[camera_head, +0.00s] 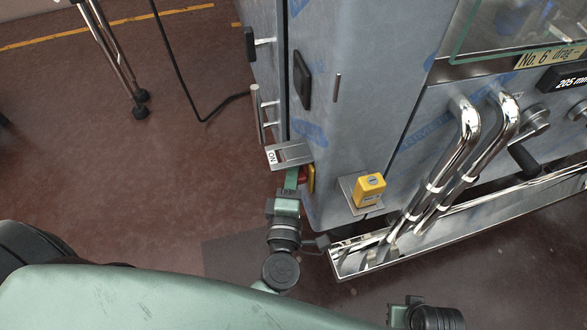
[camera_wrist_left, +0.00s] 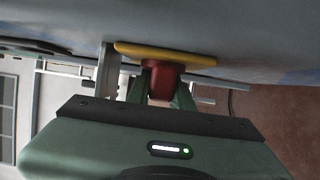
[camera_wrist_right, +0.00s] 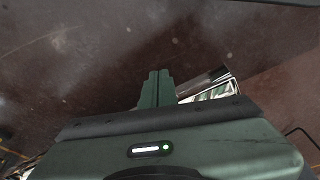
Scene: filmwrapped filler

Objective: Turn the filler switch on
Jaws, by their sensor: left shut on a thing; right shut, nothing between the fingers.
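The filler switch is a red knob (camera_wrist_left: 162,76) on a yellow backing plate (camera_wrist_left: 165,54), fixed to the side of the grey filler cabinet. In the head view only a small part of the red knob (camera_head: 304,175) and an edge of the yellow plate (camera_head: 312,178) show below a metal bracket with an "ON" label (camera_head: 271,157). My left gripper (camera_wrist_left: 160,97) is shut on the red knob, one finger on each side. It also shows in the head view (camera_head: 291,182), partly under the bracket. My right gripper (camera_wrist_right: 157,88) is shut and empty above the dark red floor.
A yellow button box (camera_head: 370,188) sits on a plate on the cabinet front (camera_head: 340,130). Bent chrome pipes (camera_head: 450,150) and a long metal trough (camera_head: 450,225) stand out at the right.

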